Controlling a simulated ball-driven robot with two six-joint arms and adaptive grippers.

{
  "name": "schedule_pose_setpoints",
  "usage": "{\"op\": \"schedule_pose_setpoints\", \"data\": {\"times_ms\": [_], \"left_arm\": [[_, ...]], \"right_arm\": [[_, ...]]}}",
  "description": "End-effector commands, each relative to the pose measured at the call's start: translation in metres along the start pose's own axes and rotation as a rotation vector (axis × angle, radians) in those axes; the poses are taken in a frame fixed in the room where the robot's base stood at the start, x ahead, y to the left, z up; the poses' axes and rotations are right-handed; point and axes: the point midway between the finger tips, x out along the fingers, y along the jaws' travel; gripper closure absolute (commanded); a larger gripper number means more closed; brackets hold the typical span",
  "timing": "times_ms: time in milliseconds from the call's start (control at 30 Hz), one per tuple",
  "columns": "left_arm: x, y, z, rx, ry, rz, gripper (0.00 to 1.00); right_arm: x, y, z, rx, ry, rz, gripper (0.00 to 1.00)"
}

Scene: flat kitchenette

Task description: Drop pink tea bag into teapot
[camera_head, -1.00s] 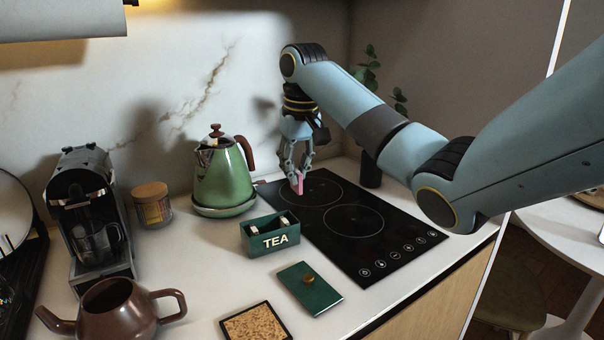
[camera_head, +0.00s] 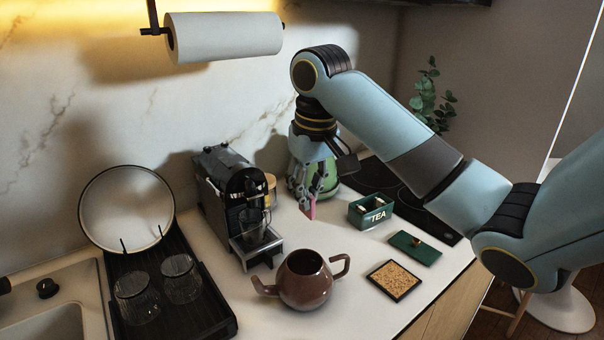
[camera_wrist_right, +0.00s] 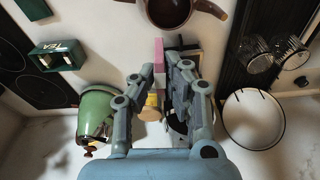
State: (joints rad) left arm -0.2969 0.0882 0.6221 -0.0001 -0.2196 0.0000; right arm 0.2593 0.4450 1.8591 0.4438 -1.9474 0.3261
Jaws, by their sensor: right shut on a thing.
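My right gripper (camera_head: 311,193) is shut on the pink tea bag (camera_head: 312,210), which hangs below its fingertips above the counter, in front of the green kettle. In the right wrist view the pink tea bag (camera_wrist_right: 159,52) shows between the fingertips (camera_wrist_right: 160,72). The brown teapot (camera_head: 305,281) stands on the counter nearer to me, with its top open, its spout to the left and its handle to the right. In the wrist view the teapot (camera_wrist_right: 172,12) is partly cut off at the top edge. The tea bag is apart from the teapot. My left gripper is not in view.
A coffee machine (camera_head: 238,205) stands left of my gripper. The green kettle (camera_head: 323,183) is partly hidden behind it. The green TEA box (camera_head: 369,213), its lid (camera_head: 415,248) and a cork coaster (camera_head: 394,281) lie to the right. A black tray (camera_head: 200,301) with glasses is at left.

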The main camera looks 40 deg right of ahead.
Motion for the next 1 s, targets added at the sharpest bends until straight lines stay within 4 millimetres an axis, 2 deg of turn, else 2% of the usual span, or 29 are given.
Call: {"op": "schedule_pose_setpoints", "data": {"times_ms": [33,267,467,700,1000], "left_arm": [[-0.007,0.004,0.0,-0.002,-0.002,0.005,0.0],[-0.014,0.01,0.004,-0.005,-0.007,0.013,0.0],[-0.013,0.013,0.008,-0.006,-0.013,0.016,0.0],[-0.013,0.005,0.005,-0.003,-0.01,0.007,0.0],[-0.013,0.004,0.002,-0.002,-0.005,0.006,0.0]], "right_arm": [[-0.004,0.0,0.004,-0.002,-0.001,0.0,0.99],[0.003,0.0,0.014,-0.003,-0.001,-0.001,0.99],[0.025,0.0,0.019,-0.001,-0.004,-0.002,0.99],[0.051,0.0,0.022,-0.001,-0.002,-0.001,0.99],[0.06,0.0,0.023,-0.003,0.001,-0.001,0.99]]}}
